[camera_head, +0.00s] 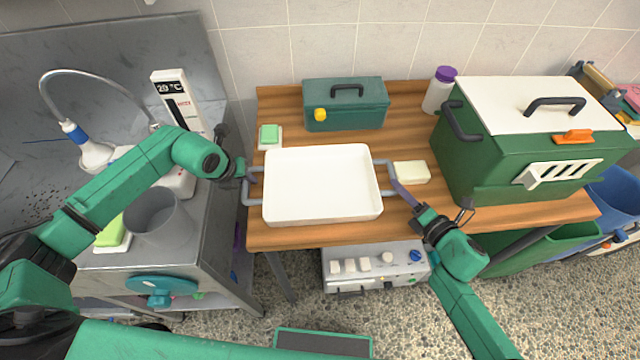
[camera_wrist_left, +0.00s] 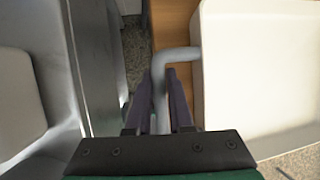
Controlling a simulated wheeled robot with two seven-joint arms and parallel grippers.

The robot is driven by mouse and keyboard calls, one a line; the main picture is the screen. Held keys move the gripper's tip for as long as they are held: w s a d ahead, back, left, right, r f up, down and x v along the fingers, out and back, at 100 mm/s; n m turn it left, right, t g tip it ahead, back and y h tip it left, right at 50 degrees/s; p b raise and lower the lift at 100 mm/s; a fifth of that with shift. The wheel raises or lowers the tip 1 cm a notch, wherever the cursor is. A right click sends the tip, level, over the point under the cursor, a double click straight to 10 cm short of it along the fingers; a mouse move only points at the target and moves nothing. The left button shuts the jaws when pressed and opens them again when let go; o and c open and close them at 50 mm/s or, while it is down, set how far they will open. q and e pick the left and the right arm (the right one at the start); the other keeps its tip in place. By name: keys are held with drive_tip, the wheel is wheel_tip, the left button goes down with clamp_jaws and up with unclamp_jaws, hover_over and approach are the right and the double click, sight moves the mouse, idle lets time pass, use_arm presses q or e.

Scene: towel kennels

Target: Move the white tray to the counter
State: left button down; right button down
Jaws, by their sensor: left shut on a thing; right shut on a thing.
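The white tray (camera_head: 322,184) is a shallow rectangular pan with a grey handle at each short side. In the head view it is over the wooden table, near its front left; I cannot tell whether it touches the tabletop. My left gripper (camera_head: 248,175) is shut on the tray's left handle. In the left wrist view the purple fingers (camera_wrist_left: 160,103) close around the grey handle bar beside the tray (camera_wrist_left: 245,75). My right gripper (camera_head: 401,190) is shut on the right handle. The grey metal counter (camera_head: 215,225) with the sink is at the left.
On the wooden table (camera_head: 400,228) are a teal toolbox (camera_head: 345,104), a large green kennel box (camera_head: 525,140), a purple-capped bottle (camera_head: 440,90), a cream block (camera_head: 412,172) and a green sponge (camera_head: 269,135). A grey cup (camera_head: 155,215) and a thermometer display (camera_head: 178,100) stand on the counter. A gap separates counter and table.

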drive_tip(key=shift+f, duration=0.1)
